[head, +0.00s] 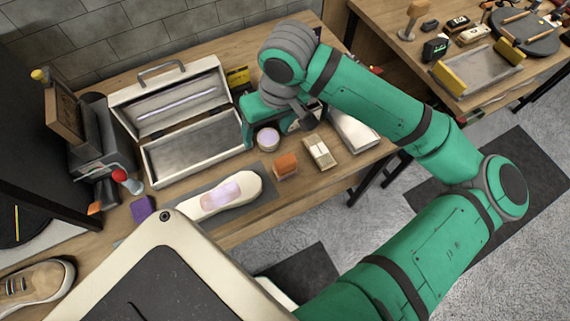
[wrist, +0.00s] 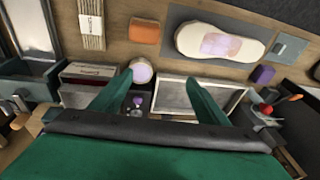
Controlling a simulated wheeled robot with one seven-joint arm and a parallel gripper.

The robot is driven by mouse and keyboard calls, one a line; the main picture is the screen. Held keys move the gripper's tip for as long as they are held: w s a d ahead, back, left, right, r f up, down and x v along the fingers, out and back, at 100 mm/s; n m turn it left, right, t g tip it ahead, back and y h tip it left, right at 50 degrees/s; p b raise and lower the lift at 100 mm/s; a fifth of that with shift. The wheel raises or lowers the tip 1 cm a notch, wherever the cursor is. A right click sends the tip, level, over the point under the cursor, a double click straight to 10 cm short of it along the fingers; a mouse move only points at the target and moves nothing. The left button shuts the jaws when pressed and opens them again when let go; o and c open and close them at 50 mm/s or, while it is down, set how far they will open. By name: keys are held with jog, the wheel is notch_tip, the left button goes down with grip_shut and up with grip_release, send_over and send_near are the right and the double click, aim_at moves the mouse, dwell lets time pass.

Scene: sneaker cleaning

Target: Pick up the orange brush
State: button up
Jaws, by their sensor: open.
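The orange brush (head: 286,165) is a small block with an orange top. It stands on the wooden table just right of the sneaker's toe, and nothing covers it in the head view. In the wrist view the orange brush (wrist: 145,31) lies near the top, beyond my fingertips and apart from them. My gripper (wrist: 162,80) is open, with its two green fingers spread and nothing held. In the head view my gripper's green body is behind the brush, at the toolbox's right end, and its fingertips are hard to make out.
A white sneaker (head: 222,195) lies on a grey mat left of the brush. A beige bundle (head: 319,152) stands to its right and a round tin (head: 267,139) behind it. An open metal toolbox (head: 150,172) fills the table's back. A purple block (head: 143,208) sits at left.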

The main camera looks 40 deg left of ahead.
aim_at(285, 160)
jog(key=d, duration=0.1)
jog(key=w+d+h, duration=0.1)
jog(key=d, duration=0.1)
jog(key=d+h, duration=0.1)
jog(key=d, duration=0.1)
jog(key=shift+w+f+t, duration=0.25)
jog(key=shift+f+t, duration=0.05)
jog(key=shift+f, duration=0.05)
jog(key=f, duration=1)
jog(key=shift+s+a+f, duration=0.1)
jog(key=shift+s, duration=0.15)
jog(key=c, duration=1.2)
jog(key=shift+c, duration=0.2)
jog(key=shift+r, duration=0.2)
